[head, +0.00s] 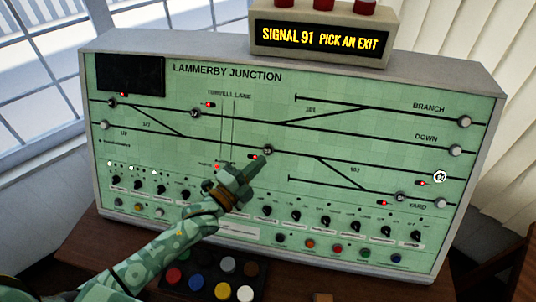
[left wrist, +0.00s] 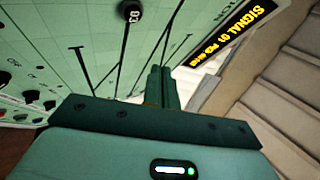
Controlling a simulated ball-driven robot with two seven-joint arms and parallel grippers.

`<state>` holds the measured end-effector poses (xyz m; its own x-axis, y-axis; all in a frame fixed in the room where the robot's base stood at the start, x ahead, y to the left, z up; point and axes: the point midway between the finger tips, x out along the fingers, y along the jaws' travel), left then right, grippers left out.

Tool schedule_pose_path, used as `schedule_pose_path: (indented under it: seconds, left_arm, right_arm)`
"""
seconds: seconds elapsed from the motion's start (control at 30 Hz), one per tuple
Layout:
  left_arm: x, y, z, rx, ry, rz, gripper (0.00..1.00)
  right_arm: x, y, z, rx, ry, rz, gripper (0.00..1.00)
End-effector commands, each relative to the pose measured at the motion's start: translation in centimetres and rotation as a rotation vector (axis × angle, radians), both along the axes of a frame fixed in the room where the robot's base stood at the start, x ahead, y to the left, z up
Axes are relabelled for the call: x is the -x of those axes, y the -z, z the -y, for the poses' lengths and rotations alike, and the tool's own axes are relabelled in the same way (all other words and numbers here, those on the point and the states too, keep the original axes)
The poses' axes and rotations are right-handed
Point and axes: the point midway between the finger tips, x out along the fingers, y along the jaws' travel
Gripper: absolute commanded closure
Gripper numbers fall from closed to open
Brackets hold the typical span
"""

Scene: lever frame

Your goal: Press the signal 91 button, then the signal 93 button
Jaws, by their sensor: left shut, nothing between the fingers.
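The green panel (head: 230,92) titled Lammerby Junction stands upright and tilted back. A dark round button (head: 267,150) sits mid-panel; in the left wrist view this signal 93 button (left wrist: 132,11) shows its number. A white-lit button (head: 440,176) on the right has a label too small to read for certain, so I cannot confirm it is signal 91. The display (head: 320,37) reads "SIGNAL 91 PICK AN EXIT". My left gripper (head: 263,161) is shut and empty, its tips just below the signal 93 button; contact cannot be told. It also shows in the left wrist view (left wrist: 162,70).
A row of black knobs (head: 267,211) and coloured buttons (head: 310,244) lines the panel's lower part. A dark box of coloured buttons (head: 224,291) lies on the wooden desk (head: 85,240) below my left arm. The display box stands on the panel's top edge.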

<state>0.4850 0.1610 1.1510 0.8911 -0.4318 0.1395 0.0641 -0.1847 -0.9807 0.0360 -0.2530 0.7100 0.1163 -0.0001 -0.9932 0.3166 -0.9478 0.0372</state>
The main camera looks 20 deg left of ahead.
Motion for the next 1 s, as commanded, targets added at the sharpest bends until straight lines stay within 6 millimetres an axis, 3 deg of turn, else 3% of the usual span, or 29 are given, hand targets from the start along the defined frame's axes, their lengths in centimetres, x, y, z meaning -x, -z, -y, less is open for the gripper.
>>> schedule_pose_path:
  seconds: [0.1,0.4,1.0]
  left_arm:
    - [-1.7,1.5,-0.1,-0.001,0.000,0.002,1.00]
    - [-4.6,2.8,-0.3,-0.002,0.000,0.001,1.00]
    - [-5.3,2.8,-0.3,0.000,0.000,0.000,1.00]
  right_arm:
    - [0.2,2.2,0.0,0.000,0.000,-0.003,1.00]
    - [0.3,4.7,-0.1,-0.001,0.000,-0.008,1.00]
    - [0.4,5.1,-0.1,-0.001,0.001,-0.008,1.00]
